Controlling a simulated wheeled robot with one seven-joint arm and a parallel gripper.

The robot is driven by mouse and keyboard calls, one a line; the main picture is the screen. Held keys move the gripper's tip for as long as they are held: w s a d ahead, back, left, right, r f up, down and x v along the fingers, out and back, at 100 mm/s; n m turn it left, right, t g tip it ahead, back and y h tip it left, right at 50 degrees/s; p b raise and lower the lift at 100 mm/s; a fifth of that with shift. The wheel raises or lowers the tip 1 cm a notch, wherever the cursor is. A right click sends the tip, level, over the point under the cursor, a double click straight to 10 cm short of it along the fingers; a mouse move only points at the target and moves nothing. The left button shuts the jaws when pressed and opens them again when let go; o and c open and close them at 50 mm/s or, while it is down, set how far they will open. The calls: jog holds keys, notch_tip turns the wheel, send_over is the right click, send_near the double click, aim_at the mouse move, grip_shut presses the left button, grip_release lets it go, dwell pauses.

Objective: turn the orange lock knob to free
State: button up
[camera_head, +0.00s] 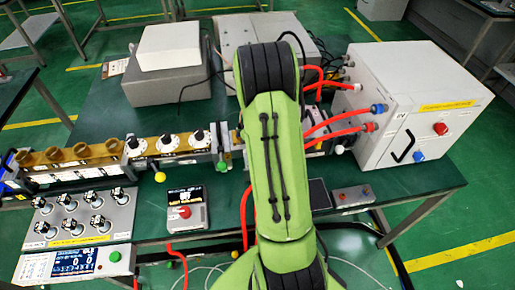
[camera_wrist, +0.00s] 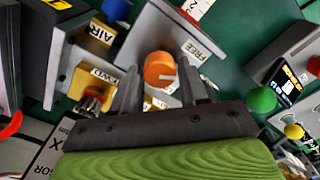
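The orange lock knob (camera_wrist: 160,70) shows in the wrist view, on a grey plate (camera_wrist: 150,35) with a "FREE" label (camera_wrist: 196,49) beside it. A pale pointer mark shows on the knob's face. My gripper (camera_wrist: 163,82) is open, with one dark finger on each side of the knob. I cannot tell whether the fingers touch it. In the head view my green arm reaches over the table and hides the knob and my gripper.
A yellow block (camera_wrist: 94,82) and an "AIR" label (camera_wrist: 101,32) are left of my gripper in the wrist view. A green ball-shaped knob (camera_wrist: 262,99) is at right. The white cabinet (camera_head: 415,110) with red hoses stands right of my arm.

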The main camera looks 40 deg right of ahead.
jog(key=shift+o, duration=1.2)
notch_tip(320, 180, up, 16)
jog(key=p, duration=0.3)
jog(key=shift+f, duration=0.15)
